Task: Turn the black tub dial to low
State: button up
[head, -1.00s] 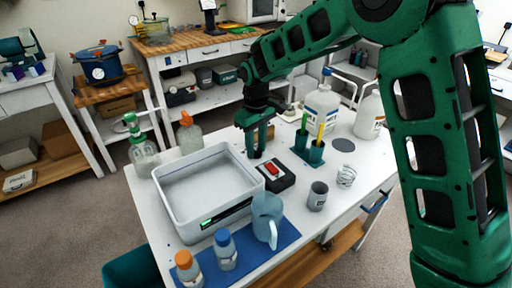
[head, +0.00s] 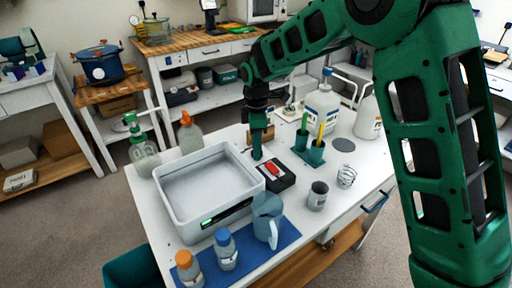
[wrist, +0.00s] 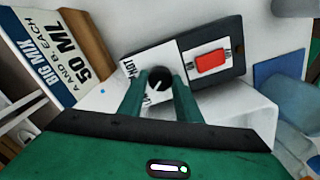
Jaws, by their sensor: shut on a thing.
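The black tub dial (wrist: 158,80) is a round knob with a white pointer line on a white plate with printed words. "HOT" shows at the plate's upper left and part of another word is half hidden by a finger. The plate is on a black control box (head: 276,178) that also bears a red switch (wrist: 211,61). The box stands beside the grey-white tub (head: 203,212) on the table. My gripper (wrist: 159,84) is shut on the dial, with a green finger on either side. In the head view my gripper (head: 257,156) points down at the box's far end.
Green holders with tools (head: 316,152), a grey cup (head: 317,196) and large white bottles (head: 321,108) are to the right. A jug (head: 267,220) and capped bottles stand on a blue mat in front.

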jog(key=shift+w+d+r+n, duration=0.1)
jog(key=shift+w+d+n, duration=0.15)
jog(key=shift+n, duration=0.75)
jog(key=o, duration=0.9)
jog(key=shift+o, duration=0.6)
jog(key=shift+a, duration=0.1)
jog(key=shift+s, duration=0.1)
notch_tip(320, 180, up, 11)
